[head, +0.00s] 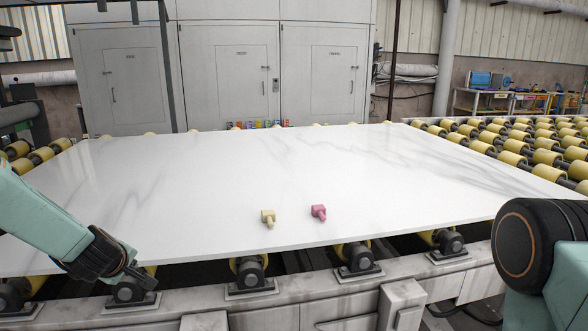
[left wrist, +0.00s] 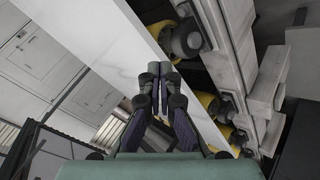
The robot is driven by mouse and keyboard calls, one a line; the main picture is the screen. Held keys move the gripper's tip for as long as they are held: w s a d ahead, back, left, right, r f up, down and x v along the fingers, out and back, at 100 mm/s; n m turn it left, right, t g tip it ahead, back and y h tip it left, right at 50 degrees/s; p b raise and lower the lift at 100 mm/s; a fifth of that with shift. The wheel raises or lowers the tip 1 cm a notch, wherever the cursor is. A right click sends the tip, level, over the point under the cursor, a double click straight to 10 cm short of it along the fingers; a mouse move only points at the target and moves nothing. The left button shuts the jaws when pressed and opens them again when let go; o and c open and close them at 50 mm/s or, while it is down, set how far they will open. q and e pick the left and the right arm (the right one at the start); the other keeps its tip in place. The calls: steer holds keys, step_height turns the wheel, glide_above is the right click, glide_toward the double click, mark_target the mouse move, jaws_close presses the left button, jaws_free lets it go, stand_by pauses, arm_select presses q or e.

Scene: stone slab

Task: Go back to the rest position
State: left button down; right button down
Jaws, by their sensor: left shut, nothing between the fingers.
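My left gripper (head: 138,277) is at the lower left in the head view, beside the front edge of the white stone slab (head: 300,170). In the left wrist view my left gripper (left wrist: 159,68) is shut and empty, its fingertips together near the slab's edge (left wrist: 115,40). My right arm comes in at the lower right of the head view, but its gripper is out of view.
A pale yellow piece (head: 268,217) and a pink piece (head: 319,212) lie near the slab's front edge, apart from my gripper. Yellow rollers (head: 510,145) and a metal frame (head: 300,290) surround the slab.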

arm_select(q)
steer(key=s+d+f+m+g+h, duration=0.2)
steer(key=s+d+f+m, duration=0.5)
steer(key=s+d+f, duration=0.35)
steer(key=s+d+f+m+g, duration=0.2)
steer(key=s+d+f, duration=0.1)
steer(key=s, duration=0.7)
steer(key=s+d+f+m+g+h, duration=0.1)
steer(key=s+d+f+m+g, duration=0.1)
steer(key=s, duration=0.9)
steer(key=s+d+f+m+g+h, duration=0.1)
steer(key=s+d+f, duration=0.4)
steer(key=s, duration=0.5)
steer(key=m+g, duration=0.1)
steer(key=m, duration=0.1)
steer(key=shift+s+f+m+g, duration=0.2)
steer(key=shift+f+m+g, duration=0.1)
steer(key=shift+m, duration=0.1)
steer(key=shift+r, duration=0.1)
steer(key=shift+s, duration=0.1)
